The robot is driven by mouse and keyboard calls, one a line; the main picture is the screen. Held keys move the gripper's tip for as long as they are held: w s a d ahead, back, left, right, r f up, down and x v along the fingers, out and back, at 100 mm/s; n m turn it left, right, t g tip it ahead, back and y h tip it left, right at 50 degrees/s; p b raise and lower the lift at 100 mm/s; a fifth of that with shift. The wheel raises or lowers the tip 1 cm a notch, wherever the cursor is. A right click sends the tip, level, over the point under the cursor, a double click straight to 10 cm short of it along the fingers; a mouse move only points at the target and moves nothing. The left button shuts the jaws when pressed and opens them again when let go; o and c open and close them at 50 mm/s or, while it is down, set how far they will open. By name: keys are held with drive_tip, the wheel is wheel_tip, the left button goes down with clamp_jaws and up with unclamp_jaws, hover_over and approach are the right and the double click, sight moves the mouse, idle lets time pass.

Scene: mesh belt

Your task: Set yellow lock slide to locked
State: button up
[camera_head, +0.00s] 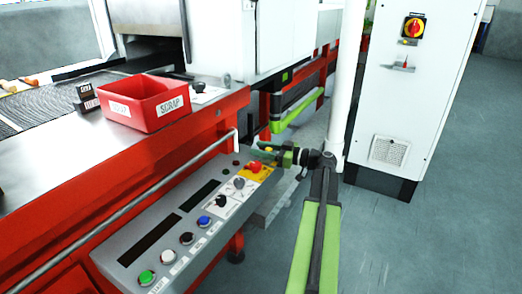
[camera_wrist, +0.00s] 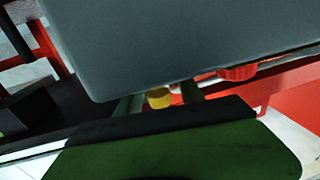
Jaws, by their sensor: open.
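A small yellow knob, which looks like the yellow lock slide (camera_head: 268,149), shows at the far end of the control panel (camera_head: 175,215). It also shows in the wrist view (camera_wrist: 158,98), between my two fingers. My gripper (camera_head: 266,151) is open, reaching left over the panel's far end, with a finger on each side of the knob. I cannot tell whether either finger touches it. The slide's track and its locked mark are hidden by my gripper. A large grey surface covers the upper part of the wrist view.
A red stop button (camera_head: 253,167) on a yellow plate lies close by my gripper. Several knobs and coloured buttons line the panel. A bent grey rail (camera_head: 150,190) runs behind it. A red scrap bin (camera_head: 145,100) stands on the machine. A white cabinet (camera_head: 400,110) stands right.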

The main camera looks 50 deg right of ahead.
clamp_jaws()
idle(1.4)
